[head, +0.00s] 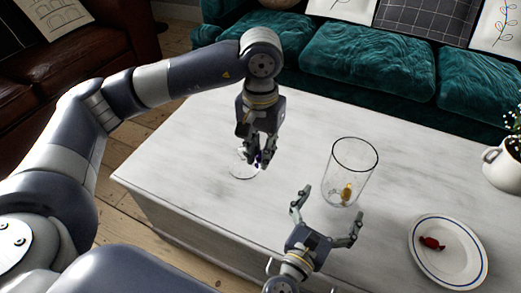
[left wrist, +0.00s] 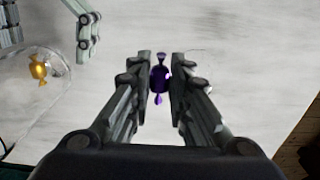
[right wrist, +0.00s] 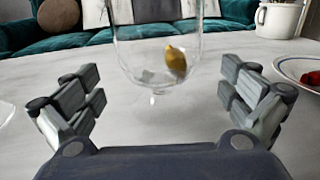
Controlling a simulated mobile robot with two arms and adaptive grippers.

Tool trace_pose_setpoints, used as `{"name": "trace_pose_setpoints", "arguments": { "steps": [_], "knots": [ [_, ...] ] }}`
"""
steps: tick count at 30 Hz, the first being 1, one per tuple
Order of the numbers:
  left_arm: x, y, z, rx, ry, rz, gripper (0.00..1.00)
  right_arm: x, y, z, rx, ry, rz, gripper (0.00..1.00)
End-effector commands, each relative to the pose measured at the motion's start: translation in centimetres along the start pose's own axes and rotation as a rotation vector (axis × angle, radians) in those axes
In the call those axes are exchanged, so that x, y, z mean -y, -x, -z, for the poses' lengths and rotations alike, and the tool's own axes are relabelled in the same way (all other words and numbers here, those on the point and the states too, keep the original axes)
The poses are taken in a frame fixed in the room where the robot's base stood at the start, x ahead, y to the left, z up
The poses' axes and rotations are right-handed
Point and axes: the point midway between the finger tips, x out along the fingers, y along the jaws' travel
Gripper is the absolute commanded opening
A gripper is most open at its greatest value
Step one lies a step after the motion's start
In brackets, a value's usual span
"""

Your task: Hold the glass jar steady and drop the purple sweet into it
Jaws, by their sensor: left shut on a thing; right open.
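The glass jar (head: 349,160) stands upright and open on the table, with a yellow sweet (head: 346,192) inside at the bottom. My left gripper (head: 257,162) is shut on the purple sweet (left wrist: 160,79), left of the jar; its fingers mostly hide the sweet in the head view. The sweet's two wrapper ends show between the fingertips in the left wrist view. My right gripper (head: 329,213) is open and empty on the jar's near side. In the right wrist view the jar (right wrist: 155,45) stands beyond and between the spread fingers, not touching them.
A clear round glass piece (head: 243,176) lies on the white table (head: 190,130) beneath my left gripper. A blue-rimmed plate (head: 452,272) with a red sweet (head: 432,243) is at the right. A white flower pot (head: 502,168) stands behind it. A teal sofa (head: 370,60) borders the far side.

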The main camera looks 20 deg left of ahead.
Motion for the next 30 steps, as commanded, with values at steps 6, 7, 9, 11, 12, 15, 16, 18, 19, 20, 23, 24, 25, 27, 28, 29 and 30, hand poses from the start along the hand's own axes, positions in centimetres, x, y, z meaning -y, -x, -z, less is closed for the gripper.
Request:
{"name": "trace_pose_setpoints", "arguments": {
  "steps": [6, 7, 9, 11, 12, 15, 16, 18, 19, 20, 23, 24, 25, 27, 28, 29, 30],
  "knots": [
    [0.0, -0.8, 0.0, 0.0, 0.0, 0.0, 0.08, 0.0, -2.7, 0.1, 0.002, -0.001, 0.0, 0.99],
    [0.0, -0.8, 0.0, 0.0, 0.0, 0.0, 0.08, 0.0, -3.0, 0.1, 0.001, -0.001, 0.0, 0.99],
    [0.0, -0.9, 0.0, 0.0, 0.0, 0.0, 0.08, 0.0, -3.4, 0.1, 0.001, -0.001, 0.001, 0.99],
    [0.0, -0.9, 0.0, 0.0, 0.0, 0.0, 0.08, 0.0, -3.7, 0.0, 0.0, -0.002, 0.0, 0.99],
    [0.0, -0.9, 0.0, 0.0, 0.0, 0.0, 0.08, 0.0, -3.9, 0.0, 0.0, -0.002, 0.0, 0.99],
    [0.0, -0.9, 0.0, 0.0, 0.0, 0.0, 0.08, 0.0, -4.0, 0.0, 0.0, -0.001, -0.001, 0.99],
    [0.0, -0.9, 0.0, 0.0, 0.0, 0.0, 0.08, 0.0, -4.0, 0.0, 0.0, -0.001, -0.001, 0.99],
    [0.0, -0.9, 0.0, 0.0, 0.0, 0.0, 0.08, 0.0, -4.0, 0.0, 0.0, -0.001, -0.001, 0.99],
    [0.0, -0.9, 0.0, 0.0, 0.0, 0.0, 0.08, 0.0, -4.0, 0.0, 0.0, -0.001, -0.001, 0.99],
    [0.0, -0.9, 0.0, 0.0, 0.0, 0.0, 0.08, 0.0, -4.0, 0.0, 0.0, -0.001, -0.001, 0.99],
    [0.0, -0.9, 0.0, 0.0, 0.0, 0.0, 0.08, 0.0, -4.0, 0.0, 0.0, -0.001, -0.001, 0.9],
    [0.0, -0.9, 0.0, 0.0, 0.0, 0.0, 0.08, 0.0, -4.0, 0.0, 0.0, -0.001, -0.001, 0.81],
    [0.0, -0.9, 0.0, 0.0, 0.0, 0.0, 0.08, 0.0, -4.0, 0.0, 0.0, -0.001, 0.0, 0.74],
    [0.0, -0.9, 0.0, 0.0, 0.0, 0.0, 0.08, 0.0, -4.0, 0.0, 0.0, -0.001, 0.0, 0.58],
    [0.0, -0.9, 0.0, 0.0, 0.0, 0.0, 0.08, 0.0, -4.0, 0.0, 0.0, -0.001, 0.0, 0.51],
    [0.0, -0.9, 0.0, 0.0, 0.0, 0.0, 0.08, 0.0, -4.0, 0.0, 0.0, -0.001, 0.0, 0.45],
    [0.0, -0.9, 0.0, 0.0, 0.0, 0.0, 0.08, 0.0, -4.0, 0.0, 0.0, -0.001, 0.0, 0.35]
  ]
}}
